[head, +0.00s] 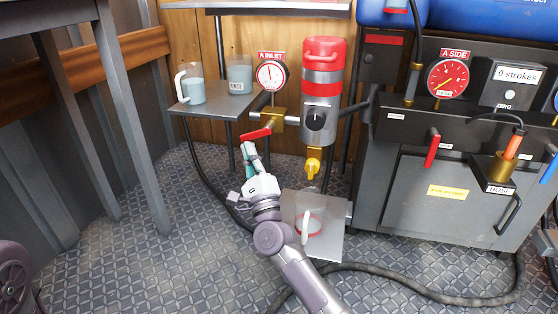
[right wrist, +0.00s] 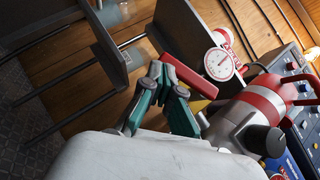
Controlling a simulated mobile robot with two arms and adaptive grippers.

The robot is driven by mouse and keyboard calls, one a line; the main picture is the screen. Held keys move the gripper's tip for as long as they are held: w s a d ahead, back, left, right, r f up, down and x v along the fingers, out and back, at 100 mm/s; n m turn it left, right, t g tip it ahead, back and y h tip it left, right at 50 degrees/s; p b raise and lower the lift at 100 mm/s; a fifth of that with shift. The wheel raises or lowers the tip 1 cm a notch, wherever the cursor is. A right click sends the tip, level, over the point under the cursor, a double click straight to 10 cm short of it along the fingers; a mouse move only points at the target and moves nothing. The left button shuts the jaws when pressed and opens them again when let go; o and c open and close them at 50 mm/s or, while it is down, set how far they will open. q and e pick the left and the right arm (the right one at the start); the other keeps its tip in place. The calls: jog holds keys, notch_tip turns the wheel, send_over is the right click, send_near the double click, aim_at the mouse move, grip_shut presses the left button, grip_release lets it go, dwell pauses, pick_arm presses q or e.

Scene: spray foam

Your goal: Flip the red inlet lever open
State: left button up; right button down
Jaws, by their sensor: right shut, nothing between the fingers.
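The red inlet lever (head: 257,133) is on the brass inlet valve (head: 279,119), below the round gauge marked "A INLET" (head: 271,75). It points left from the valve and slants slightly downward. My right gripper (head: 249,148) is shut and empty, its teal fingertips just below the lever's left end. In the right wrist view the red lever (right wrist: 189,76) lies just beyond my right gripper's fingertips (right wrist: 166,73). I cannot tell whether they touch it. My left gripper is not in view.
A red-and-silver canister (head: 322,90) with a yellow tap stands right of the valve. A grey shelf (head: 215,106) with two cups is at left. The grey machine (head: 455,190), with another red lever (head: 432,148), stands at right.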

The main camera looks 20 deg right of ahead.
jog(key=shift+w+a+r+p, duration=0.35)
jog(key=shift+a+r, duration=0.15)
jog(key=shift+r, duration=0.3)
dwell(0.4)
